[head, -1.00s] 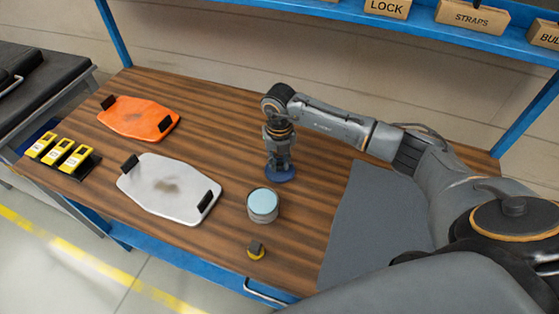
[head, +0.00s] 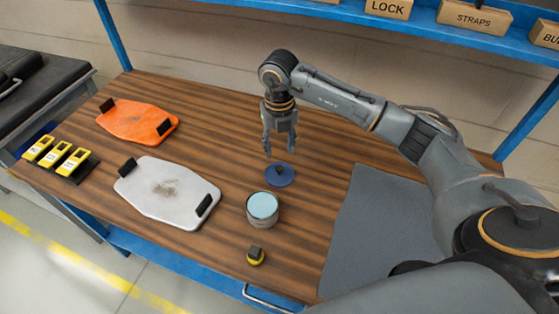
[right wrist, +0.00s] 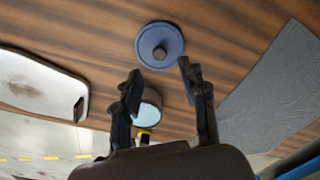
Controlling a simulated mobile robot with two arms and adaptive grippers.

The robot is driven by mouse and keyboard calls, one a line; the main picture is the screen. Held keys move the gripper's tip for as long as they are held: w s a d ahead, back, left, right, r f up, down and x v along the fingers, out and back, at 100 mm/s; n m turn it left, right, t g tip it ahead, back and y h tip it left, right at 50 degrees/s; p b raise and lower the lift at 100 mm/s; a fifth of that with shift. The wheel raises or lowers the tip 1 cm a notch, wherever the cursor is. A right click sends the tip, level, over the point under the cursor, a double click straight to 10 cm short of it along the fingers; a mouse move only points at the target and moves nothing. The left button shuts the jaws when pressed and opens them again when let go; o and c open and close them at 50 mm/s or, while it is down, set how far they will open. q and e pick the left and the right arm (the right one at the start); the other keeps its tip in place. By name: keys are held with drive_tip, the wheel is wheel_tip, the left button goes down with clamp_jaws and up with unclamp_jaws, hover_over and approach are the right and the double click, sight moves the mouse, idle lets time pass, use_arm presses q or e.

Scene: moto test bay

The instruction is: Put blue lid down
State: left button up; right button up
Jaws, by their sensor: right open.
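The blue lid (head: 281,176) lies flat on the wooden bench, with a dark knob at its centre. It also shows in the right wrist view (right wrist: 160,46), with nothing gripping it. My right gripper (head: 280,151) is open and empty above the lid, apart from it. Its two dark fingers (right wrist: 160,85) stand spread in the right wrist view. A round can (head: 263,207) with a light blue top stands in front of the lid, upright. My left gripper is not in view.
A white panel (head: 150,188) and an orange panel (head: 130,120) with black grips lie at left. Several yellow devices (head: 61,158) sit at the bench's left end. A small yellow-and-black item (head: 256,257) is near the front edge. A grey mat (head: 375,230) lies at right.

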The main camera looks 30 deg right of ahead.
drive_tip(key=shift+r, duration=1.95)
